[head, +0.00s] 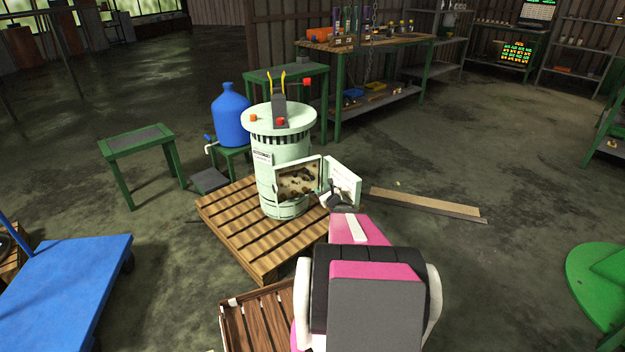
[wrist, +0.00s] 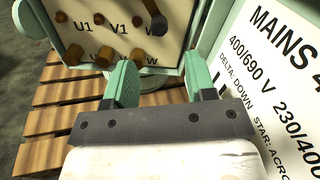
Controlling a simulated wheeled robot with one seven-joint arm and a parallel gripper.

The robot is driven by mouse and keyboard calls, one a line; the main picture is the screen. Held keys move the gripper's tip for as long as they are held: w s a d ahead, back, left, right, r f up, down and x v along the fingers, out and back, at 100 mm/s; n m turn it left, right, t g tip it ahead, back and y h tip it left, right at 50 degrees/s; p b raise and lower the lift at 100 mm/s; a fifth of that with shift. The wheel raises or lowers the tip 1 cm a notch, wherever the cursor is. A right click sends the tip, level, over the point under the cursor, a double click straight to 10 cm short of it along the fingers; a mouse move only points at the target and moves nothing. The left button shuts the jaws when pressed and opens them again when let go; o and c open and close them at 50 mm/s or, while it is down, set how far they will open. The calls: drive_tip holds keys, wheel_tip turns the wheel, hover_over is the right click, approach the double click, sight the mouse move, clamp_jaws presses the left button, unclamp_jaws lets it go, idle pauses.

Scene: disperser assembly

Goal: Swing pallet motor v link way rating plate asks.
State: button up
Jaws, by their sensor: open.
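The pale green motor (head: 280,150) stands upright on a wooden pallet (head: 235,222). Its terminal box (head: 299,180) is open at the front, with a white lid (head: 343,182) swung out to the right. In the wrist view the terminal board (wrist: 120,30) shows several brass posts, labels U1, V1 and W, and a dark-ended rod (wrist: 156,20) at upper right. Which piece is the V link I cannot tell. The lid's plate (wrist: 275,70) reads MAINS, 400/690 V, 230/400, DELTA: DOWN, STAR: ACRO, cut off. My gripper (wrist: 160,82) is open and empty before the board; it also shows in the head view (head: 338,198).
A blue drum (head: 231,117) on a green stand and a small green table (head: 140,148) are left of the motor. A blue cart (head: 70,285) is lower left. A wooden crate (head: 258,315) lies near my arm. Planks (head: 425,203) lie on the floor at right.

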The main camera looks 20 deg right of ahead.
sight(313, 178)
drive_tip(key=w, duration=0.7)
drive_tip(key=w+a, duration=0.1)
drive_tip(key=w, duration=0.2)
drive_tip(key=shift+w, duration=0.15)
drive_tip(key=shift+c, duration=0.4)
